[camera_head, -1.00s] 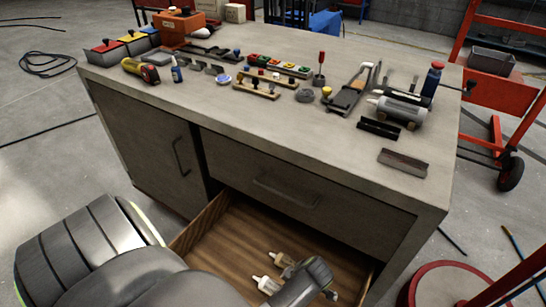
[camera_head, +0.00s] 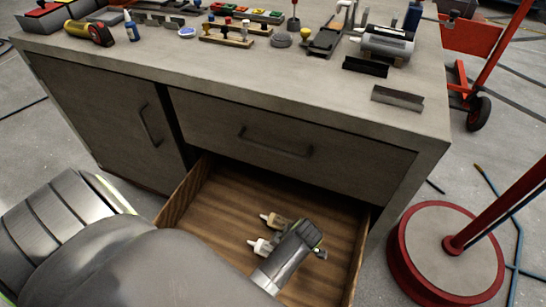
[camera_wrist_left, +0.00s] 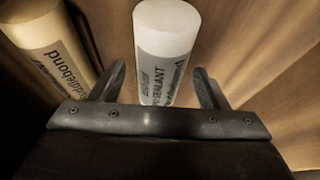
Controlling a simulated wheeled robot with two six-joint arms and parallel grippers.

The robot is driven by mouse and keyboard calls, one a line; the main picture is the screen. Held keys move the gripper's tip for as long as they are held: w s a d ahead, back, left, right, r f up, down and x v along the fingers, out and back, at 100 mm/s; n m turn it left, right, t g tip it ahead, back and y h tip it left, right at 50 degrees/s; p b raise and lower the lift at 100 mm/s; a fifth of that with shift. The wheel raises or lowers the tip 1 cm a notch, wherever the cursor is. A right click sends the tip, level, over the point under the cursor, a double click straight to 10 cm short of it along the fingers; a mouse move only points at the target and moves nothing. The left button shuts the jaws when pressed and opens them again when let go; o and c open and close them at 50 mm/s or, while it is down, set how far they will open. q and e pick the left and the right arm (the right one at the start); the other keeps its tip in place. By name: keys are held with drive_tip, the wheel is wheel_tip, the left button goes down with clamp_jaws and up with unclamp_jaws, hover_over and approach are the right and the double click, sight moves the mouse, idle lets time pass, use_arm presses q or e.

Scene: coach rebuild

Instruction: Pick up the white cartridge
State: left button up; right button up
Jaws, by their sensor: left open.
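The white cartridge (camera_head: 261,246) lies in the open drawer (camera_head: 185,194) in the head view, its nozzle to the left and its body partly hidden by my left wrist. In the left wrist view the white cartridge (camera_wrist_left: 166,45) with sealant lettering lies between the fingers of my left gripper (camera_wrist_left: 160,86). The gripper is open, one finger on each side; I cannot tell whether either finger touches it. A tan cartridge (camera_head: 273,220) lies beside it, and in the left wrist view the tan cartridge (camera_wrist_left: 45,45) is outside the left finger. My right gripper is not in view.
The drawer's wooden walls surround the cartridges, and the bench top (camera_head: 250,75) overhangs behind. Tools, stamps and small parts stand on the bench. A red-rimmed round base (camera_head: 445,250) stands on the floor at right. The drawer floor right of the white cartridge is bare.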

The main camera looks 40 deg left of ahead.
use_arm(q)
drive_tip(key=c, duration=1.2)
drive_tip(key=shift+r, duration=0.1)
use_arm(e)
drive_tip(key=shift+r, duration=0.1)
